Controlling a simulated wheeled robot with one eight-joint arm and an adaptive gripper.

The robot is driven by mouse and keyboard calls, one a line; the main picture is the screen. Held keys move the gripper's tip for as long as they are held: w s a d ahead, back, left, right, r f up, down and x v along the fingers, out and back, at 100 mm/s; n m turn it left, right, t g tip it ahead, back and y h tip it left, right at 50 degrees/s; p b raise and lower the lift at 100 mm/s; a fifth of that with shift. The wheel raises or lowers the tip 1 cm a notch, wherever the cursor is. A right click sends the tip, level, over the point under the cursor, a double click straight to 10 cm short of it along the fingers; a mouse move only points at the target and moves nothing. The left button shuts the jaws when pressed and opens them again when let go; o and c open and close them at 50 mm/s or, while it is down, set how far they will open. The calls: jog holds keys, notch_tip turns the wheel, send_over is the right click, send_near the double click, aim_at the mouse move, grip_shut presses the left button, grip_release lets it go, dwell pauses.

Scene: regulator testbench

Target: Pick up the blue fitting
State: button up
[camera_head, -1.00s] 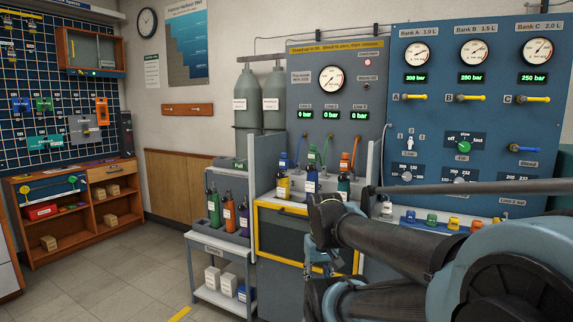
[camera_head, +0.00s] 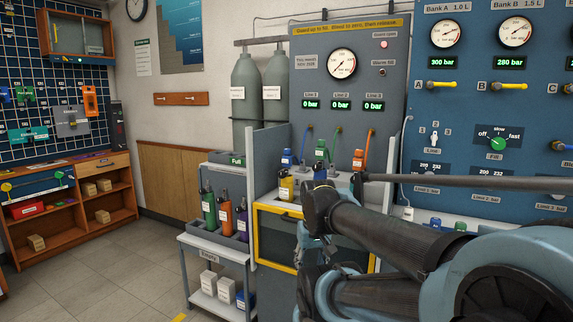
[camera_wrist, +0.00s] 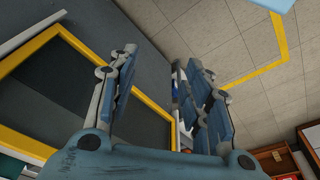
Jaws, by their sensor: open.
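A blue fitting (camera_head: 287,157) sits at the end of the left hose on the test bench, above a yellow bottle (camera_head: 286,187). A green fitting (camera_head: 319,150) and an orange fitting (camera_head: 357,158) are in line to its right. My gripper (camera_head: 301,252) hangs in front of the yellow-framed bench front, below the blue fitting and apart from it. In the wrist view my gripper (camera_wrist: 160,78) is open, with nothing seen between its fingers. The blue fitting cannot be made out in the wrist view.
A yellow-framed dark panel (camera_head: 278,208) is close behind my gripper. A grey cart (camera_head: 187,243) with bottles and boxes stands to the left. The blue gauge panel (camera_head: 470,130) is at right, behind my arm. The floor at left is clear.

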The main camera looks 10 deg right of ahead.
jog(key=w+r+n, duration=0.2)
jog(key=w+r, duration=0.3)
jog(key=r, duration=0.4)
notch_tip(320, 180, up, 29)
jog(key=n+y, duration=0.4)
jog(key=n, duration=0.5)
send_over(287, 156)
jog(key=s+d, duration=0.4)
jog(key=d, duration=0.1)
jog(key=x, duration=1.2)
jog(key=shift+w+d+f, duration=0.1)
jog(key=shift+w+d, duration=0.05)
jog(key=shift+w, duration=0.3)
jog(key=shift+d+x, duration=0.2)
jog(key=shift+x, duration=1.1)
jog(key=shift+d+x, duration=0.15)
jog(key=shift+x, duration=1.15)
jog(key=shift+w+f, duration=0.1)
jog(key=c, duration=1.3)
